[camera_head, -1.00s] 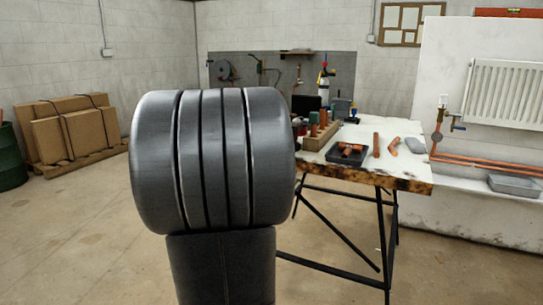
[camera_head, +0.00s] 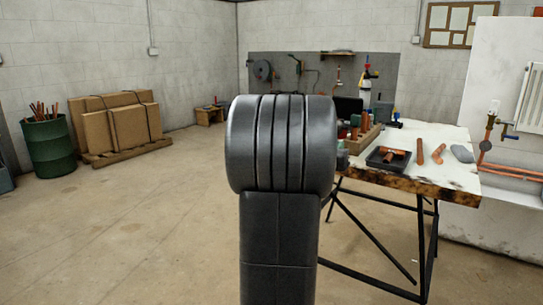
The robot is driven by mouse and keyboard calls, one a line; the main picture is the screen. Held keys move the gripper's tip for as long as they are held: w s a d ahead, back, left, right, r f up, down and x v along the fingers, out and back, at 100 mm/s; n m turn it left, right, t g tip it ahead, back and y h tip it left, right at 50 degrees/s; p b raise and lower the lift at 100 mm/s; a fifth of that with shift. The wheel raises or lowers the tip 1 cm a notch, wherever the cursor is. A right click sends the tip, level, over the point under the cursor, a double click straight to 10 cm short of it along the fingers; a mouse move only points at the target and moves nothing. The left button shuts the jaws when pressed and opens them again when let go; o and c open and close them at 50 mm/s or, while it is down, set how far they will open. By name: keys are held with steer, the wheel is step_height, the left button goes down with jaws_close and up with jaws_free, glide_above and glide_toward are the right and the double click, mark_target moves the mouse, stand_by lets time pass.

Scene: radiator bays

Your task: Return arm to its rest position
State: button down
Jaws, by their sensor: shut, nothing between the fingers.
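My arm (camera_head: 280,215) stands upright in the middle of the head view, a dark grey column topped by a thick ribbed cylinder (camera_head: 281,143). The arm hides part of the floor and the left end of the workbench behind it. My gripper does not show; it is either behind the arm or out of the picture.
A workbench (camera_head: 415,172) with black legs stands right of my arm, bearing a black tray (camera_head: 387,159), copper pipe pieces (camera_head: 438,153) and bottles. A radiator wall (camera_head: 503,205) is at far right. Boxes (camera_head: 127,127) and a green drum (camera_head: 49,147) stand left. Floor between is clear.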

steer(key=shift+w+a+r+p, duration=0.15)
steer(key=shift+a+r+p, duration=0.05)
steer(key=shift+r+p, duration=0.65)
steer(key=shift+w+a+r+p, duration=0.15)
steer(key=shift+r+p, duration=0.65)
steer(key=shift+r, duration=0.05)
steer(key=shift+f, duration=0.1)
